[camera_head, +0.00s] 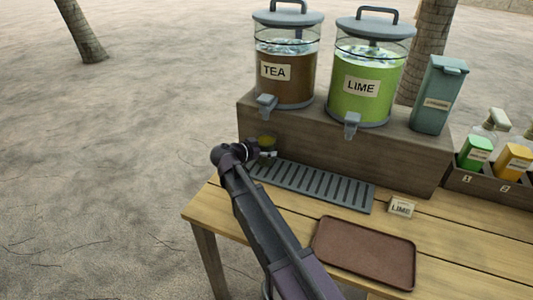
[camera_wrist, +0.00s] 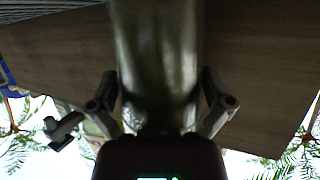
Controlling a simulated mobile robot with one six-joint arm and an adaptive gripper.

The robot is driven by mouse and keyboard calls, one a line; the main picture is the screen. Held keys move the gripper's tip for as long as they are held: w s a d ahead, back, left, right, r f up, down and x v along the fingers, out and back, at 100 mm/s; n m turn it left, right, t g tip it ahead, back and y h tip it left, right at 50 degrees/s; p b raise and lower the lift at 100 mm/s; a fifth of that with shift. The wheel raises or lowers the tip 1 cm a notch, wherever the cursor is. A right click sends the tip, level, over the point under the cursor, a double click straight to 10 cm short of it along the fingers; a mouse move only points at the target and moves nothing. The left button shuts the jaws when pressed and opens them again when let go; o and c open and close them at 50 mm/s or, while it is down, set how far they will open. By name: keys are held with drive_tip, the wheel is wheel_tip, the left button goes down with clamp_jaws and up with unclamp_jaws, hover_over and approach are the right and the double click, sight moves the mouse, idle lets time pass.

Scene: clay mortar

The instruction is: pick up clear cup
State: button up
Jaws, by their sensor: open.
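A clear cup (camera_head: 266,141) with an olive-brown look shows at the left end of the grey slatted drip tray (camera_head: 312,185), below the tap of the tea dispenser. My gripper (camera_head: 262,151) is at the cup and hides most of it in the head view. In the wrist view, which looks upside down, the cup (camera_wrist: 157,55) fills the middle as a see-through greenish column. My gripper's open fingers (camera_wrist: 158,103) stand on either side of it. Whether they touch it I cannot tell. The cup's base is not clearly visible.
The tea dispenser (camera_head: 285,75) and lime dispenser (camera_head: 365,85) stand on a wooden riser (camera_head: 340,145) behind the tray. A brown tray (camera_head: 364,252) and a lime card (camera_head: 401,207) lie on the table in front. A grey-green canister (camera_head: 440,95) stands at the right.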

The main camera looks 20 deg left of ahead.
sight(272, 137)
drive_tip(key=c, duration=1)
drive_tip(key=shift+r, duration=0.2)
wheel_tip(272, 137, up, 4)
drive_tip(key=p, duration=0.4)
drive_tip(key=shift+f, duration=0.15)
drive_tip(key=s+d, duration=0.2)
drive_tip(key=s, duration=0.2)
drive_tip(key=s+d, duration=0.3)
drive_tip(key=s, duration=0.2)
drive_tip(key=s+d+r+p, duration=0.1)
drive_tip(key=s+d, duration=0.2)
drive_tip(key=s, duration=0.1)
drive_tip(key=shift+s, duration=0.4)
